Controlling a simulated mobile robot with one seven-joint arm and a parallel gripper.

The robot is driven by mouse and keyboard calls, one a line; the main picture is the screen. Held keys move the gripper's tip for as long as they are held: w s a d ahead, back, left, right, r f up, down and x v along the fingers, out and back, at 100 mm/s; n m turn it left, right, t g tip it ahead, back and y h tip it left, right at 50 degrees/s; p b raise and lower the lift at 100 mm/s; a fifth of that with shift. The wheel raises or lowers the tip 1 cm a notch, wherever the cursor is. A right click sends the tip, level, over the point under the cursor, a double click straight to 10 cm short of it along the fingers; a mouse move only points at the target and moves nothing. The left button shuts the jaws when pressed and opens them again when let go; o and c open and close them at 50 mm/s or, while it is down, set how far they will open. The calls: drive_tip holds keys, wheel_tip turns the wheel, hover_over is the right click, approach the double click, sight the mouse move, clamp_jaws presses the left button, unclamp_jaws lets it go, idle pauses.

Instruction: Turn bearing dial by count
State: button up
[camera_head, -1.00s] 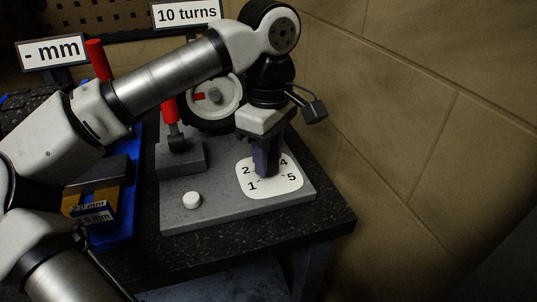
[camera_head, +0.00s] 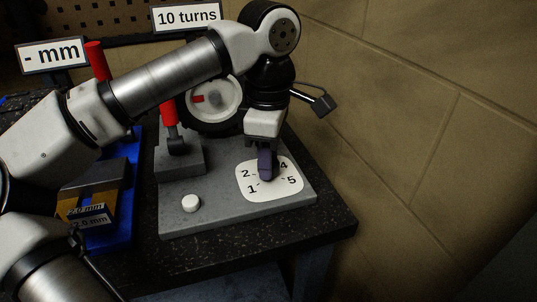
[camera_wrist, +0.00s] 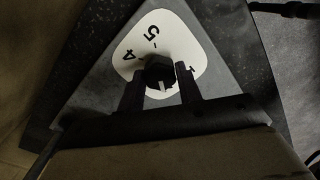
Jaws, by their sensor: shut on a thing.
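The bearing dial is a dark knob (camera_wrist: 157,66) at the middle of a white rounded number plate (camera_head: 287,190), set on a grey base board. In the head view 1, 2, 4 and 5 show on the plate; my fingers hide the knob and the area around 3. My gripper (camera_head: 266,173) points down with its fingers shut on the knob. In the wrist view my gripper (camera_wrist: 160,71) has one finger on each side of it. A pale mark on the knob shows between the fingers, toward the bottom of that picture.
A white button (camera_head: 191,203) sits at the board's front left. A red-handled lever (camera_head: 169,116) and a pale wheel (camera_head: 214,100) stand behind. Signs read "10 turns" (camera_head: 187,17) and "- mm" (camera_head: 51,54). A blue tray (camera_head: 126,225) lies left; a brick wall (camera_head: 430,110) stands right.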

drive_tip(key=o, duration=1)
wheel_tip(320, 180, up, 14)
drive_tip(key=p, duration=0.1)
drive_tip(key=shift+f, duration=0.15)
